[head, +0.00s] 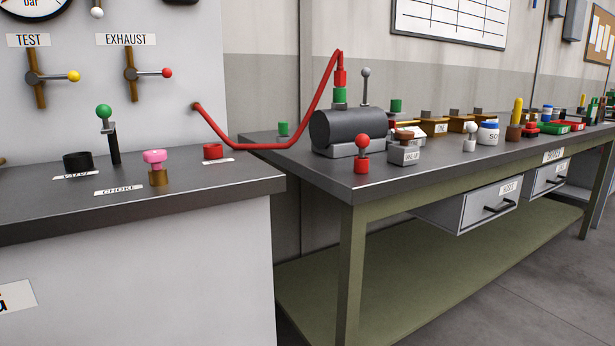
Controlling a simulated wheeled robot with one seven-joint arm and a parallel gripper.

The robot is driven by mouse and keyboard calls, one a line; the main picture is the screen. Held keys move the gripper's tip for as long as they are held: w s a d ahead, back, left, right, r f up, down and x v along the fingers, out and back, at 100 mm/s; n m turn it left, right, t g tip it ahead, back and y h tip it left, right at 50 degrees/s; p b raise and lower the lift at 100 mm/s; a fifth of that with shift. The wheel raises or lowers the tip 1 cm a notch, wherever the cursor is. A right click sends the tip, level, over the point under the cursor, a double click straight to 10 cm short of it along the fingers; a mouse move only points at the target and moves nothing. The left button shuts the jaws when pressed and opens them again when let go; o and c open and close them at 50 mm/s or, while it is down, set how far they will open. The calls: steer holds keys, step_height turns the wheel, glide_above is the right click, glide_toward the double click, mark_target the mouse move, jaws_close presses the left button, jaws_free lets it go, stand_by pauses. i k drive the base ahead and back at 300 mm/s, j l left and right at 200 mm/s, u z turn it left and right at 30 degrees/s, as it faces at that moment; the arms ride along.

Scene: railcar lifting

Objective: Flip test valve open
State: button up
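The test valve (36,77) is on the upright grey panel at the left, under a label reading TEST (28,40). It has a grey hub on a vertical brown pipe. Its lever points right, roughly horizontal, and ends in a yellow knob (73,76). Beside it on the right is the exhaust valve (131,74) with a red knob (167,72), its lever also pointing right, under the EXHAUST label. My gripper is not in view.
Below the panel, a dark console top (215,184) carries a green-knobbed lever (104,112), a pink knob (155,158) and a black ring (77,161). A red hose (262,147) runs to a cylinder (345,128) on the workbench at right. Floor shows at lower right.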

mark_target(32, 78)
steer(key=u, duration=1.7)
